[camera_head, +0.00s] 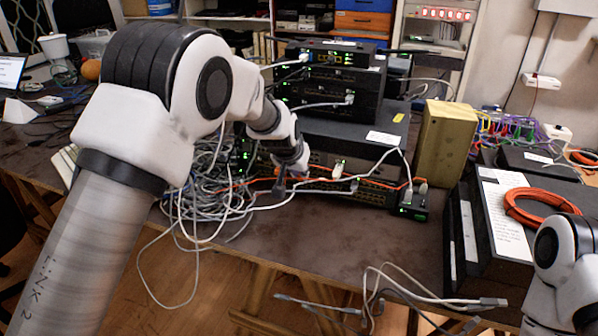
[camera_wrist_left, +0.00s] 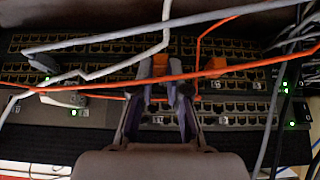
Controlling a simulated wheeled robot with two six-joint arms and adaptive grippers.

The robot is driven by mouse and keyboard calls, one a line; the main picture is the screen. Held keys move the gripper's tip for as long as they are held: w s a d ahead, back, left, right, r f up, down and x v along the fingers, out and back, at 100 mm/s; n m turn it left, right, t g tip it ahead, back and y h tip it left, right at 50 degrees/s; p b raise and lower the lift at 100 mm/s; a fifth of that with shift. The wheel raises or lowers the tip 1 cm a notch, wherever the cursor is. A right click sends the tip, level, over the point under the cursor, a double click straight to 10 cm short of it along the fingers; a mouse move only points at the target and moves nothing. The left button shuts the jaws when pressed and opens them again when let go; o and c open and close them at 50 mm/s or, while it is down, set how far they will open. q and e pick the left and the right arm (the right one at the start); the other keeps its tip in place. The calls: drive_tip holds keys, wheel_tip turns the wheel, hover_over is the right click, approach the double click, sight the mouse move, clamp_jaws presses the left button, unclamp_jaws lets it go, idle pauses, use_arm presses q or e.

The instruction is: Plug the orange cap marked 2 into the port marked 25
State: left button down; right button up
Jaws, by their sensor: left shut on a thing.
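My left gripper (camera_head: 281,188) reaches down to the front of the low black switch (camera_head: 325,188) at the table's front. In the left wrist view, the left gripper (camera_wrist_left: 171,88) is shut on an orange cap (camera_wrist_left: 160,66) at the switch's port rows. A second orange cap (camera_wrist_left: 214,65) sits to the right, apart from the fingers. The number on the held cap cannot be read. Port numbers are too small to read, so I cannot tell which port is 25. The fingers hide some ports. My right gripper is out of view.
An orange cable (camera_wrist_left: 120,88) and grey cables (camera_wrist_left: 200,22) cross in front of the ports. A cable tangle (camera_head: 205,190) lies left of the switch. A small black box (camera_head: 412,207) and a yellow box (camera_head: 446,145) stand to the right. The table front (camera_head: 300,235) is mostly bare.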

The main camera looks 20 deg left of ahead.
use_arm(q)
drive_tip(key=shift+w, duration=0.2)
drive_tip(key=c, duration=1.1)
unclamp_jaws()
drive_tip(key=shift+r, duration=0.1)
